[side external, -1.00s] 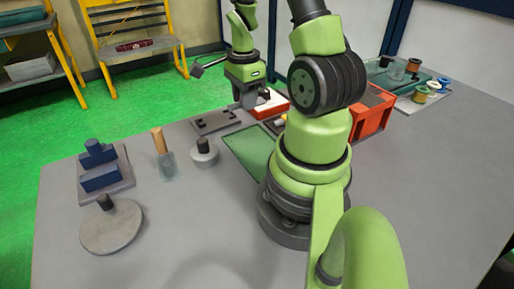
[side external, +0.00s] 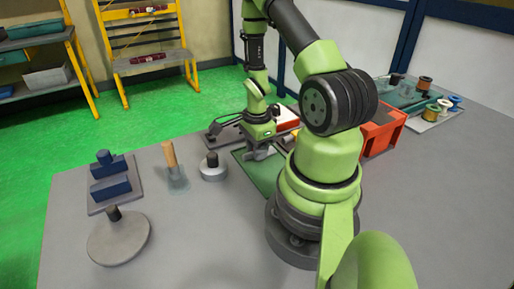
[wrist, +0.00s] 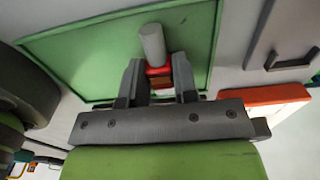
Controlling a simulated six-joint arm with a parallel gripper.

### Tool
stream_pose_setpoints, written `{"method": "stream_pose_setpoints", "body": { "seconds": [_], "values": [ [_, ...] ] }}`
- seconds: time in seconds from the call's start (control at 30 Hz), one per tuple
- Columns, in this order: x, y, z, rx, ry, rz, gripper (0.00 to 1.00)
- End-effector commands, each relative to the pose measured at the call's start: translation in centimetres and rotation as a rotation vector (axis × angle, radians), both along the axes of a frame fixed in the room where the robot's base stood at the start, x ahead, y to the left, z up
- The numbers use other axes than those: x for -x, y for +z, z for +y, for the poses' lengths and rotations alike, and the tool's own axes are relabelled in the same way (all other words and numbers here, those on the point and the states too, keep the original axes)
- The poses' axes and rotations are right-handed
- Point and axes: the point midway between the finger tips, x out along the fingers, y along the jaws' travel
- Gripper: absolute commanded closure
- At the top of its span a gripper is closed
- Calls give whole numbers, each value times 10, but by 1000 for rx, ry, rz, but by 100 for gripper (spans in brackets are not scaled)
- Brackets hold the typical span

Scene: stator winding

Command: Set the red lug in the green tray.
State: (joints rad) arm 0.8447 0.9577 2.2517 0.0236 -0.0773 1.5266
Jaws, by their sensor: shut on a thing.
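The green tray (side external: 266,182) is a flat green panel on the grey table, to the left of my arm's base. In the wrist view the tray (wrist: 84,54) fills the upper left and middle, with a thin raised rim. My gripper (side external: 258,154) is over the tray. In the wrist view its two dark fingers are shut on the red lug (wrist: 158,71), of which a small red part shows between them. A grey cylinder (wrist: 152,42) sticks out beyond the fingers above the red part. I cannot tell the exact gap between the lug and the tray.
A red-sided box with a white top (side external: 286,121) stands behind the tray, and an orange-red bin (side external: 381,134) is to the right. A grey round piece (side external: 213,170), a wooden-handled tool (side external: 172,160), blue blocks (side external: 110,180) and a round disc (side external: 118,238) are left.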

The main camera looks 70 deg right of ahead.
Motion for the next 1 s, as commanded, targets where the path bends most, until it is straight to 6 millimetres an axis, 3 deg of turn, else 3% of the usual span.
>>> {"method": "stream_pose_setpoints", "body": {
  "seconds": [0.23, 0.27, 0.37, 0.77, 1.0],
  "values": [
    [0, -2, 0, -1, 0, 1, 97],
    [0, -3, 0, -1, 0, 1, 71],
    [0, -3, 0, 0, 0, 0, 48],
    [-1, 4, -1, 2, 0, -2, 47],
    [-1, 41, -1, 6, 0, -6, 47]
  ]
}}
